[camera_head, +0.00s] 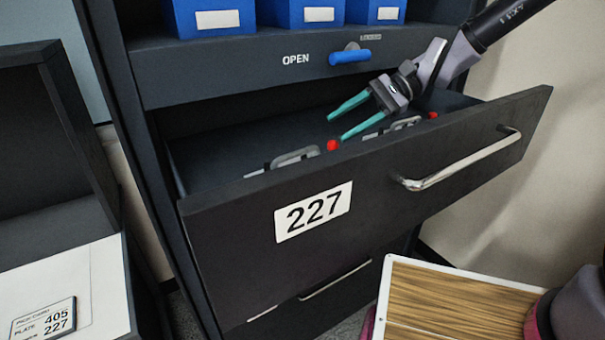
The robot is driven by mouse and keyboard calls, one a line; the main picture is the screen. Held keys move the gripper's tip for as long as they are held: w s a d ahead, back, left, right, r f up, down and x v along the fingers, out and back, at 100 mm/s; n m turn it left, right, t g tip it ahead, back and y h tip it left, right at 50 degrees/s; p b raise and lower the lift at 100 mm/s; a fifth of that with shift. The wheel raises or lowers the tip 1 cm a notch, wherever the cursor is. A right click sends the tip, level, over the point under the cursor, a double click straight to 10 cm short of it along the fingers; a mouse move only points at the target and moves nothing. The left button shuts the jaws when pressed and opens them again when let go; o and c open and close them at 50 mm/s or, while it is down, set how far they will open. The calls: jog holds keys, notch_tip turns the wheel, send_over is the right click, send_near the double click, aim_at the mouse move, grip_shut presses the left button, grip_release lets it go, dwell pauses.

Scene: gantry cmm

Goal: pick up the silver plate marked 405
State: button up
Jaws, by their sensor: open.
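My gripper (337,127) has teal fingers spread apart, with nothing between them. It reaches from the upper right over the open drawer marked 227 (400,215). In the drawer, grey silver pieces show above the front panel, one at the left (295,157) and one at the right (402,124). A red round part (333,145) sits beside the left piece, just below the fingertips. Another red part (432,115) is at the right. The drawer front hides their lower parts. I cannot read a 405 on either piece, nor tell whether the fingers touch anything.
A pick card (45,318) at the lower left reads plate 405, 227. Above the drawer are a blue latch (350,56) beside the word OPEN and several blue bins (310,12). The drawer has a silver handle (465,160). A wood-topped tray (450,305) is at the lower right.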

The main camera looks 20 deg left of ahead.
aim_at(301, 151)
jog(key=x, duration=0.5)
jog(key=shift+s+a+f, duration=0.1)
jog(key=shift+a, duration=0.05)
jog(key=x, duration=0.5)
jog(key=shift+w+a+f, duration=0.1)
jog(key=shift+w+f, duration=0.15)
grip_shut()
dwell(1.0)
